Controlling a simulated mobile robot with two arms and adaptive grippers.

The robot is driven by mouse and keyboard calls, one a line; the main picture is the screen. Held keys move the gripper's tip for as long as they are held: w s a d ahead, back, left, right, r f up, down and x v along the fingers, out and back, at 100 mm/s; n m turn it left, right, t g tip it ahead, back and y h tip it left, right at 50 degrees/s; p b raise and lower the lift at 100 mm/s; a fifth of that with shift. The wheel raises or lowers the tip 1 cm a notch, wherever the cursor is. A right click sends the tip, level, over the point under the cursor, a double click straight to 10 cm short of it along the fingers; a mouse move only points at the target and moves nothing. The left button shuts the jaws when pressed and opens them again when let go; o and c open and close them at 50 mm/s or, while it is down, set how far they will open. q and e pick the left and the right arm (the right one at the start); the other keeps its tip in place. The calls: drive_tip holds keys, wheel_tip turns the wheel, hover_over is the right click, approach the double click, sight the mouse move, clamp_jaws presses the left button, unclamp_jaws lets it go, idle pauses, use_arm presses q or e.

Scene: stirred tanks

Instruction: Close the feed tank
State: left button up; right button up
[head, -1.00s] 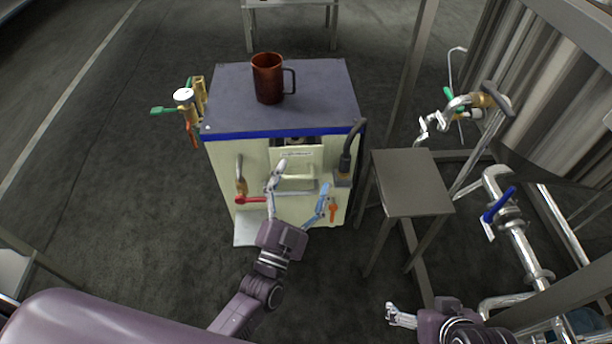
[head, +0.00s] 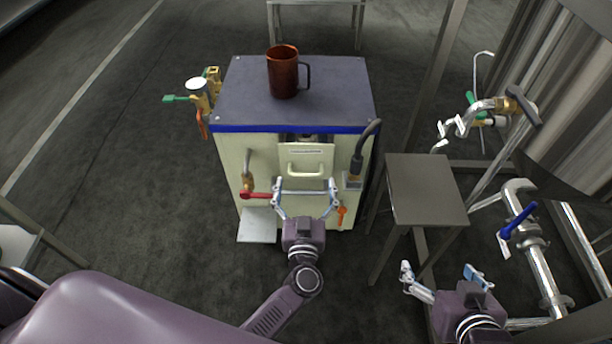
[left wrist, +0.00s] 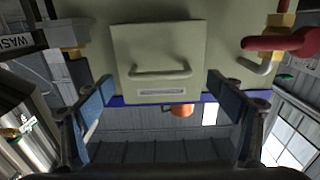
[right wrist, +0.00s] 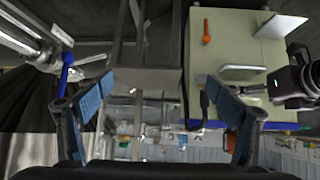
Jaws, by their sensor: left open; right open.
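The cream cabinet (head: 228,160) with a dark top and blue band carries a front panel (head: 318,158) with a bar handle (head: 305,171). A dark gap shows above the panel's top edge. In the left wrist view, the panel (left wrist: 160,40) and its handle (left wrist: 160,73) appear inverted, with a label beside the handle. My left gripper (head: 305,190) is open in front of the panel, its fingers spread to both sides; they do not hold the handle. Contact cannot be told. My right gripper (head: 438,276) is open and empty, low at the right.
A copper-coloured mug (head: 283,72) stands on the cabinet. A red-handled valve (head: 258,195), an orange lever (head: 341,215) and a black cable (head: 366,140) flank the panel. A grey stand (head: 427,190) and pipes with a blue handle (head: 518,219) are at the right.

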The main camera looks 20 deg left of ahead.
sight(306, 162)
use_arm(q)
drive_tip(key=shift+b+x, duration=0.35)
drive_tip(key=shift+x, duration=1.35)
use_arm(e)
drive_tip(key=shift+w+a+r+t+y, duration=0.1)
drive_tip(key=shift+w+a+r+t, duration=0.15)
drive_tip(key=shift+w+r+t, duration=0.3)
drive_tip(key=shift+w+a+r+t+y, duration=0.1)
drive_tip(key=shift+w+a+r+t, duration=0.15)
drive_tip(key=shift+w+r, duration=0.4)
drive_tip(key=shift+w+a+r+t+y, duration=0.1)
drive_tip(key=shift+w+a+r+t, duration=0.1)
drive_tip(key=shift+w+r+t, duration=0.4)
drive_tip(key=shift+s+r, duration=0.1)
drive_tip(key=shift+s, duration=0.05)
use_arm(q)
drive_tip(key=c, duration=1.7)
drive_tip(key=shift+r, duration=0.1)
drive_tip(key=shift+o, duration=0.2)
drive_tip(key=p+x, duration=0.1)
drive_tip(key=x, duration=0.2)
drive_tip(key=shift+w, duration=0.15)
drive_tip(key=shift+a, duration=0.1)
use_arm(e)
drive_tip(key=s+f+g, duration=0.1)
drive_tip(key=s+d+f+g, duration=0.1)
drive_tip(key=s+f+g, duration=0.1)
drive_tip(key=f, duration=0.1)
drive_tip(key=shift+s+d, duration=0.3)
drive_tip(key=shift+s, duration=0.1)
